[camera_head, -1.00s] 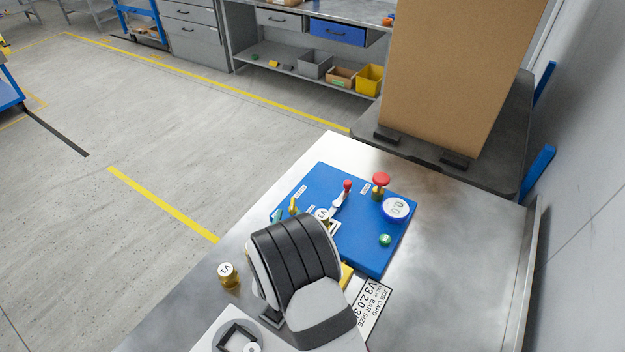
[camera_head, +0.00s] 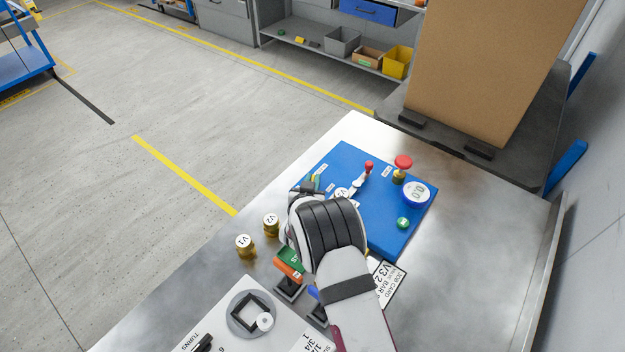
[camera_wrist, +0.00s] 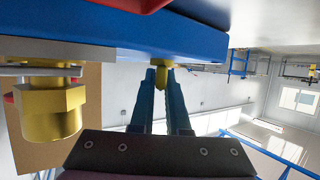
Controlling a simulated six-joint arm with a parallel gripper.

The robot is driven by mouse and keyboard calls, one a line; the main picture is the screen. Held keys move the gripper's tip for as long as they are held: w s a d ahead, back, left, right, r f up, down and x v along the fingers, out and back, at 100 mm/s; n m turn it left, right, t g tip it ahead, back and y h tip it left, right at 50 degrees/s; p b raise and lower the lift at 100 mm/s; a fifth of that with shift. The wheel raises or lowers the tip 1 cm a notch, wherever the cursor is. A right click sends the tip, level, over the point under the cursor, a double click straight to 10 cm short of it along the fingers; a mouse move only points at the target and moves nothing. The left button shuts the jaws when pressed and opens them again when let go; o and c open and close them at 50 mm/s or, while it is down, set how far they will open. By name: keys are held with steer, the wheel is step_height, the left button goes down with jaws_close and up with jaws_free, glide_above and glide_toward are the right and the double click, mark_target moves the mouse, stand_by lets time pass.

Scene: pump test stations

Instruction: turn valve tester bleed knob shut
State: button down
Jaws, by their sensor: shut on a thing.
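The valve tester (camera_head: 385,220) is a flat blue unit on the metal bench. It carries a round white gauge (camera_head: 416,193), a red-tipped lever (camera_head: 367,170), a red mushroom-shaped knob (camera_head: 403,163) and a green button (camera_head: 403,223). A small yellow knob (camera_wrist: 163,68) sits at the tester's edge in the wrist view; I take it to be the bleed knob. My gripper (camera_wrist: 161,78) has its blue-teal fingertips closed on this knob. In the head view my own arm hides most of the gripper and the tester's near left corner. The knob's turn angle cannot be told.
Two brass valves, V1 (camera_head: 244,248) and V2 (camera_head: 270,227), stand left of my arm. A brass hex fitting (camera_wrist: 52,112) is close left in the wrist view. A job card (camera_head: 388,285) lies by the tester. A large cardboard box (camera_head: 490,75) stands behind; the right bench is clear.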

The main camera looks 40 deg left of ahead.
steer(key=shift+a+m+t+h, duration=0.1)
steer(key=shift+m+t+h, duration=0.3)
steer(key=shift+m+h, duration=0.4)
steer(key=shift+m+t+h, duration=0.3)
steer(key=shift+m+h, duration=0.4)
steer(key=shift+h, duration=0.1)
steer(key=c, duration=0.9)
jaws_free()
steer(key=v, duration=1.5)
steer(key=shift+s+d+r, duration=0.25)
steer(key=shift+s, duration=0.05)
